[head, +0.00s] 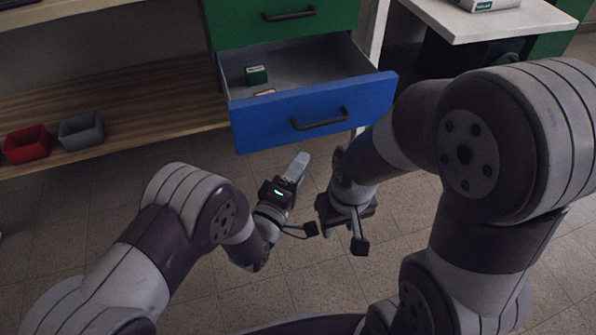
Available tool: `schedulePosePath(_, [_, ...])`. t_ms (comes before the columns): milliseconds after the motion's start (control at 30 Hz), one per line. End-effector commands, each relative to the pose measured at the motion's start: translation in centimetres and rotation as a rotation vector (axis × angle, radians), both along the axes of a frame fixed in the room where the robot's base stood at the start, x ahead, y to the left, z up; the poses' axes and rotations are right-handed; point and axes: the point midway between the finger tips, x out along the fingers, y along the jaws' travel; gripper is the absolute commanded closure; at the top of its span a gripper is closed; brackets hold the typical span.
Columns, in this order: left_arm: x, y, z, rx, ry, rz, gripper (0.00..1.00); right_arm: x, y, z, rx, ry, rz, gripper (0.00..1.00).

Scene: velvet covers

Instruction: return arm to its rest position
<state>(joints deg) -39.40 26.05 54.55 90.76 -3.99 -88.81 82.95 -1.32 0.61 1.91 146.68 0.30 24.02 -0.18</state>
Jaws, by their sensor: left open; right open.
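My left gripper (297,168) is in front of the blue drawer, pointing up toward it. It is open, with nothing seen in it; one finger shows edge-on. My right gripper (340,214) is lower and just to its right, over the floor. It is open; its fingers are mostly hidden by its own wrist and arm. Both grippers appear apart from the drawer front.
The blue drawer (362,99) is pulled out, holding a green box (256,75) and a small orange item (265,92). A closed green drawer (240,27) is above. Red (27,145) and grey bins (81,131) sit on the wooden shelf (150,101). A white table (490,22) stands right.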

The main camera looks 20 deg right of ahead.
Motion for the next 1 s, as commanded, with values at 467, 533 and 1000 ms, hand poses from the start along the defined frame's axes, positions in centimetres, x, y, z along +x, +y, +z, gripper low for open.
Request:
schedulePosePath(467, [0.0, 0.0, -0.2, 0.036, -0.020, 0.005, 0.60, 0.0, 0.0, 0.0, 0.000, 0.000, 0.000, 0.57])
schedulePosePath(533, [0.0, 0.0, -2.7, 0.212, -0.020, 0.013, 0.60, 0.0, 0.0, 0.0, 0.000, 0.000, 0.000, 0.57])
schedulePosePath(1000, [-14.2, 26.1, 0.9, 1.649, 0.545, -0.655, 0.60, 0.0, 0.0, 6.8, 0.000, 0.000, 0.000, 0.57])
